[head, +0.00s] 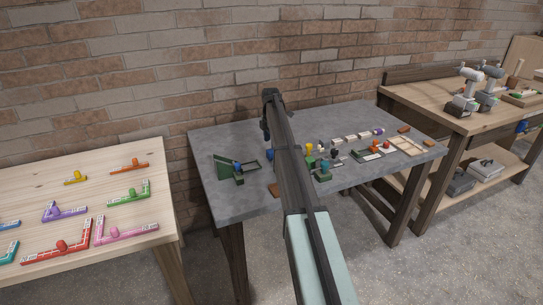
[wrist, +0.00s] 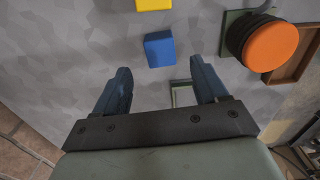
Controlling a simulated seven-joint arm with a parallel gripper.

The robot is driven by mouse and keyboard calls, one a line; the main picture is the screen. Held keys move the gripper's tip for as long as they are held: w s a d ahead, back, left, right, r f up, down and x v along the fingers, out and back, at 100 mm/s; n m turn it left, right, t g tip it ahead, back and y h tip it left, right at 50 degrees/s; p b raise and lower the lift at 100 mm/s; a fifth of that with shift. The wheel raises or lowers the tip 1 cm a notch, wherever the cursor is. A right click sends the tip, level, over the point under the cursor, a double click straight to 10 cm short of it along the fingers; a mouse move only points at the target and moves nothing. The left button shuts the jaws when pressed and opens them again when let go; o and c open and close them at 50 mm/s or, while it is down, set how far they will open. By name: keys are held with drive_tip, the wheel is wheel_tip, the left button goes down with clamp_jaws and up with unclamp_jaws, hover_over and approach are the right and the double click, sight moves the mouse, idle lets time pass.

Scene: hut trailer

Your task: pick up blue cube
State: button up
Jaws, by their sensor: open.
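The blue cube (wrist: 160,48) lies on the grey table top (wrist: 70,60) in the wrist view, just beyond the fingertips and roughly midway between them. My gripper (wrist: 160,70) is open, with one dark finger on each side and nothing held. The cube appears apart from both fingers. In the head view a small blue patch (head: 270,154) shows beside my arm on the grey table; I cannot tell whether it is the same cube. My arm hides part of the table there, and the fingers are not clear in that view.
A yellow block (wrist: 153,4) lies beyond the cube. An orange round piece (wrist: 270,46) on a green base stands to the right, near a brown tray (wrist: 297,58). A small pale green frame (wrist: 183,95) lies between the fingers. Several small items crowd the table right of my arm.

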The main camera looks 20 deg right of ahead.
sight(271, 151)
drive_tip(key=shift+s+d+f, duration=0.1)
drive_tip(key=shift+f, duration=2.95)
drive_tip(key=shift+c, duration=0.3)
drive_tip(key=c, duration=1)
wheel_tip(271, 151, up, 10)
drive_tip(key=shift+r, duration=0.1)
